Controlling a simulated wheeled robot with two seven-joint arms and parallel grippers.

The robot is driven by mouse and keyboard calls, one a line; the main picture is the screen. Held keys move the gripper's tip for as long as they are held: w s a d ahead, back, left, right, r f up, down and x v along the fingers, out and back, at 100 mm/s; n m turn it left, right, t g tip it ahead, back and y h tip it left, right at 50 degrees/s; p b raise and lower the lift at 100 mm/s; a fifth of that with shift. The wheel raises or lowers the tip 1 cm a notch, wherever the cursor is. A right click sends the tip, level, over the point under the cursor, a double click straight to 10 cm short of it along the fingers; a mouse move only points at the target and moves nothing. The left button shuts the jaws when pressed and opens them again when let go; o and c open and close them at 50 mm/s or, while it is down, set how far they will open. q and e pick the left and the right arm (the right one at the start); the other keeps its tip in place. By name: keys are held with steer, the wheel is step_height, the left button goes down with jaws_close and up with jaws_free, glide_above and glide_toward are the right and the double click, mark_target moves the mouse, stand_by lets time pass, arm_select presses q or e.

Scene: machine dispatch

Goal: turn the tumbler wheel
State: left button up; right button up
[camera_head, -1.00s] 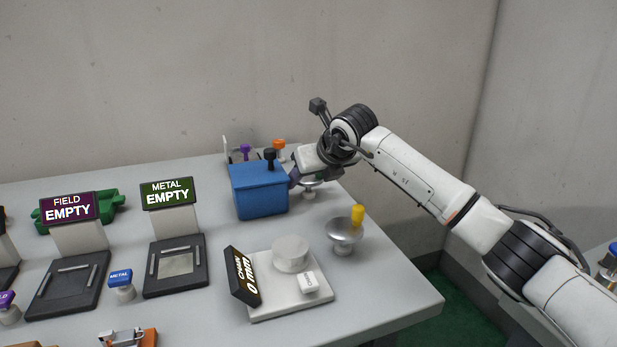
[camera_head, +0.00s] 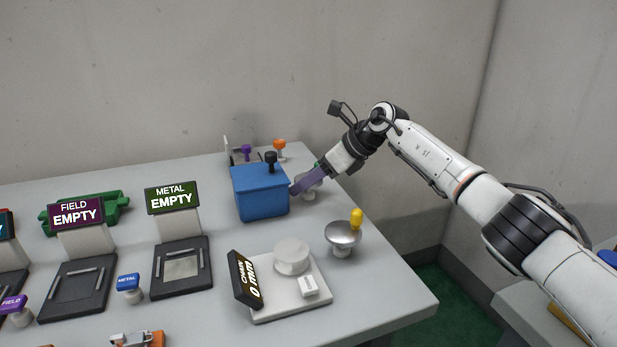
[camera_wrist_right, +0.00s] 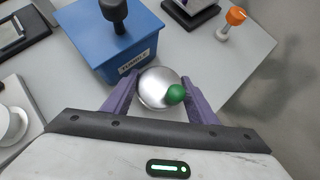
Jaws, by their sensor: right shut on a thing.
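A blue box (camera_head: 262,196) with a black knob on top stands at the back of the bench. In the right wrist view the gripper (camera_wrist_right: 160,80) is shut on the wheel, the green knob between the fingers. My left gripper is out of view.
A silver dish with a yellow knob (camera_head: 343,235) stands in front, near the bench's right edge. A white scale-like device (camera_head: 291,285) with a black display is left of it.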

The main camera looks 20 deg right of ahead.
stand_by(0.4)
steer(key=o, duration=0.8)
steer(key=v, duration=1)
steer(key=shift+d+r, duration=0.2)
